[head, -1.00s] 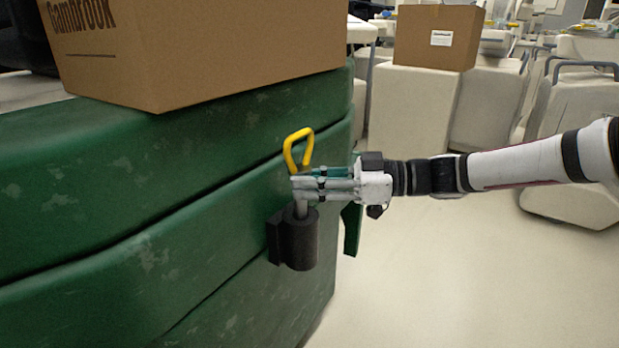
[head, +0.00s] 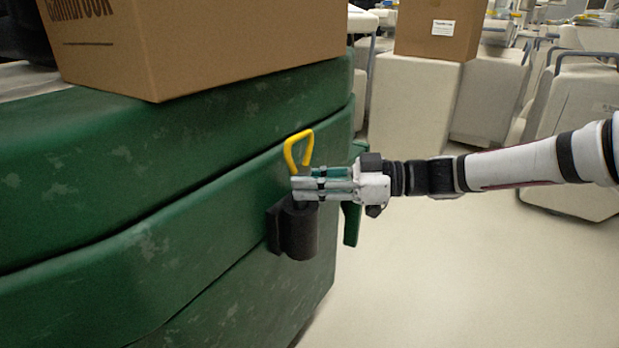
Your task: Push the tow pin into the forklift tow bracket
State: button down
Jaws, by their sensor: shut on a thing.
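The tow pin (head: 298,150) has a yellow loop handle that stands above my gripper (head: 306,187). My gripper comes in from the right and is shut on the pin just below the handle. The tow bracket (head: 299,232) is a black cylinder on the side of the green forklift body (head: 215,225). My gripper sits right at the bracket's top. The pin's lower part is hidden by my fingers and the bracket, and its shaft no longer shows between them.
A cardboard box (head: 200,45) stands on the green body at the upper left. A green flap (head: 352,222) hangs behind my gripper. Another box (head: 440,30) rests on a pale covered cart (head: 415,105) at the back. The floor (head: 450,280) at right is clear.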

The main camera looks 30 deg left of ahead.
aim_at(310, 206)
jog(key=shift+f, duration=1.45)
jog(key=c, duration=1.2)
grip_release()
jog(key=shift+f, duration=0.15)
jog(key=v, duration=1.2)
jog(key=shift+s, duration=0.15)
